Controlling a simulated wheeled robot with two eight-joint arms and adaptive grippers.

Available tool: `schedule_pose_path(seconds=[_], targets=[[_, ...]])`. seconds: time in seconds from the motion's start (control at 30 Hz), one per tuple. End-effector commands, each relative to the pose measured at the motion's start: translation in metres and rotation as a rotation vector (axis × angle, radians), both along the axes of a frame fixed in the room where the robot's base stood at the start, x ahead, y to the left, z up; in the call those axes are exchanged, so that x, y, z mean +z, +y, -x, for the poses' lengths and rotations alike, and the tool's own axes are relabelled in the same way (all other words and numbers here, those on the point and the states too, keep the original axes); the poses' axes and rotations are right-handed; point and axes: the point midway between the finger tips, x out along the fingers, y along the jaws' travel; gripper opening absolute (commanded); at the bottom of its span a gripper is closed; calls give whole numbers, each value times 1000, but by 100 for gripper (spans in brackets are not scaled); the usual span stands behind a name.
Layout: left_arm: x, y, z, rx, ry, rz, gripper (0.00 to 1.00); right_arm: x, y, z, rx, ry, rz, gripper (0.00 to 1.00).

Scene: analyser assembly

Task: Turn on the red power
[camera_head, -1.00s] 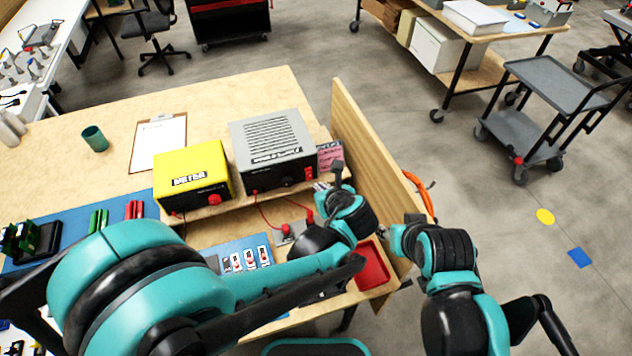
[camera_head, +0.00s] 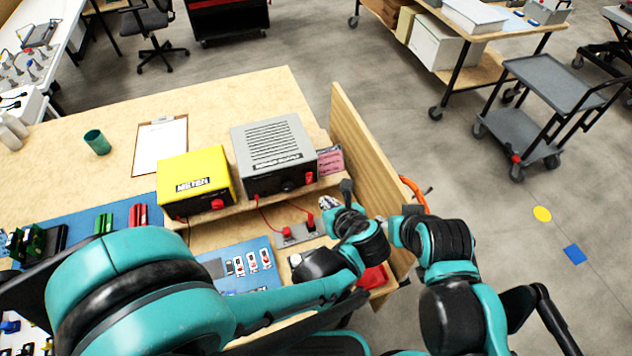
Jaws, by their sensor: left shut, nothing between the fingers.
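The grey power supply box (camera_head: 272,150) has a slotted top and stands on a raised wooden shelf. A small red switch (camera_head: 309,177) is at the right end of its black front; I cannot tell its position. My left gripper (camera_head: 328,203) is shut and empty, a little below and right of the switch, apart from it in the picture. The yellow meter (camera_head: 195,174) with a red knob (camera_head: 217,204) stands left of the power supply. My right arm is at the right, but its gripper is not visible.
A pink label card (camera_head: 330,160) stands beside the power supply. A wooden side panel (camera_head: 365,150) closes the bench on the right. Red leads run to a grey terminal block (camera_head: 300,234) below. A red tray (camera_head: 373,277) is partly hidden by my left arm.

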Motion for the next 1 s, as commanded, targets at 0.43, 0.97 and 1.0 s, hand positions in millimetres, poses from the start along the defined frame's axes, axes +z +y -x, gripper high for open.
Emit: schedule_pose_path(seconds=[0.43, 0.97, 1.0], targets=[[-4, -1, 11, -1, 0, 1, 0, 10, 0, 0, 0, 0, 0, 40], [-60, 20, -52, 4, 0, 0, 0, -16, 0, 0, 0, 0, 0, 40], [-65, 21, -58, 3, 1, 1, 0, -19, 0, 0, 0, 0, 0, 40]])
